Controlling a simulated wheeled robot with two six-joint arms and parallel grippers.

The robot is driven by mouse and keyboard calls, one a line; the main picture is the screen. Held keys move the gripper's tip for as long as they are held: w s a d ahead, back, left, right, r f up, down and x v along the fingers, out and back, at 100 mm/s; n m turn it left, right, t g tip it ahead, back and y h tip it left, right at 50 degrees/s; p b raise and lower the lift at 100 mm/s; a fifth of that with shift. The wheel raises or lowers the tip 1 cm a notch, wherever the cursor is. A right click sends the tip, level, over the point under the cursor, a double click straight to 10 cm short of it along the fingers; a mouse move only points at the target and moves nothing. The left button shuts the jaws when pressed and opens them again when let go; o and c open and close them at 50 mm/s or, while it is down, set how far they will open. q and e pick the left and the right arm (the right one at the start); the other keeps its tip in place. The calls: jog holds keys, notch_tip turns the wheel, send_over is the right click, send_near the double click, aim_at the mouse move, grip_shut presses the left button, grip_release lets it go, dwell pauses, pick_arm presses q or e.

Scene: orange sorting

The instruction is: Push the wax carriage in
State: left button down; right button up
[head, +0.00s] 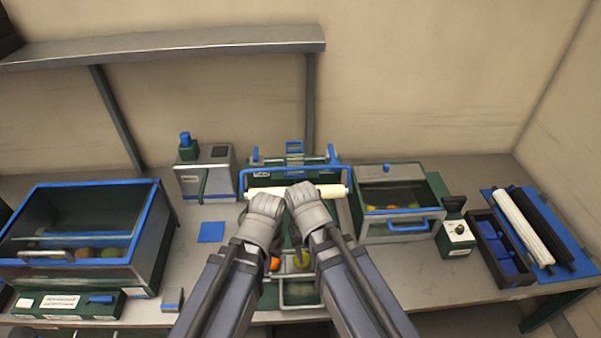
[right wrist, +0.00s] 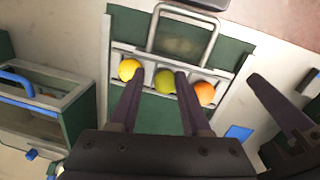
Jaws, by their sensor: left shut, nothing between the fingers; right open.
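The wax carriage appears to be the green unit with a blue frame (head: 262,162) at the back middle of the bench in the head view. A cream roller (head: 328,190) lies across its front. My left gripper (head: 266,204) is shut and empty, just in front of the roller's left part. My right gripper (head: 304,194) is open, in front of the roller's middle. Whether either touches the roller cannot be told. In the right wrist view my right gripper (right wrist: 158,76) has its fingers apart above a fruit tray. My left gripper (right wrist: 285,112) shows at the right there.
The tray (right wrist: 128,55) holds a yellow, a green and an orange fruit and has a wire handle (right wrist: 185,15). A blue-rimmed bin (head: 75,185) stands left, a lidded box (head: 385,175) right. Rollers lie on a blue mat (head: 560,245). A shelf (head: 165,42) hangs above.

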jog(key=w+a+r+m+p, duration=0.1)
jog(key=w+r+m+p, duration=1.1)
jog(key=w, duration=0.3)
jog(key=shift+w+r+t+y, duration=0.2)
jog(key=shift+w+t+y, duration=0.1)
jog(key=shift+y, duration=0.1)
